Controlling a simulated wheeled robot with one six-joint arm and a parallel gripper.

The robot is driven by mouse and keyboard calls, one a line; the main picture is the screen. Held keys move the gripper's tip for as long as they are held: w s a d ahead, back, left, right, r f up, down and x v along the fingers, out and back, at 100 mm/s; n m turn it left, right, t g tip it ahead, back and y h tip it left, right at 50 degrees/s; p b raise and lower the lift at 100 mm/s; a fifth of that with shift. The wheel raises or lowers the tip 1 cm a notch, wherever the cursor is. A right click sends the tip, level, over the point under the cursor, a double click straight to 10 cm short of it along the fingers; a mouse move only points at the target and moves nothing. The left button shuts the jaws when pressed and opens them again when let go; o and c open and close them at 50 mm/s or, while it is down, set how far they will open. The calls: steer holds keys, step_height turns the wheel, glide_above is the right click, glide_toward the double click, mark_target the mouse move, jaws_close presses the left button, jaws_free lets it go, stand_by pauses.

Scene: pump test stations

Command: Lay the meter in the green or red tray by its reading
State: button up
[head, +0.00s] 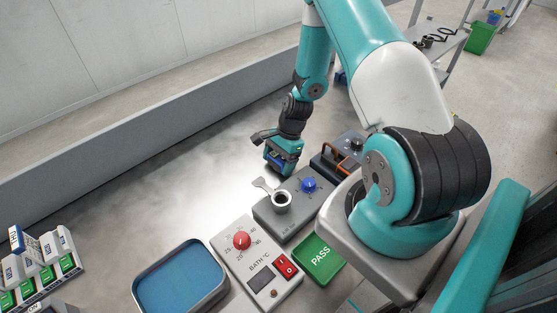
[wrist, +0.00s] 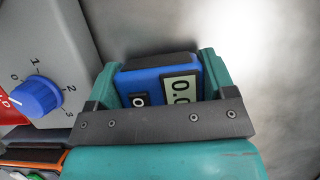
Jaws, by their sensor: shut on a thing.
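My gripper (head: 284,158) is shut on a blue meter (wrist: 151,81), seen close up between its teal fingers in the wrist view. The meter has a dark top edge and a pale display (wrist: 180,90). Its turned digits look like 0.0, but the gripper's dark crossbar hides the lower part. In the head view the gripper is over the bench, behind the grey box with a blue knob (head: 309,185). The green tray (head: 318,262) marked PASS lies on the near side of that box. I cannot make out a red tray for certain; a red patch with white marks shows at the wrist view's left edge.
A bath control box (head: 250,240) with a red knob stands beside a blue-filled basin (head: 180,283). A dark box with an orange handle (head: 345,158) is right of my gripper. The bench's middle is clear.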

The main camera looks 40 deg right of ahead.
steer(key=shift+f, duration=0.2)
steer(key=o, duration=0.8)
steer(key=shift+f, duration=0.15)
steer(key=o, duration=0.4)
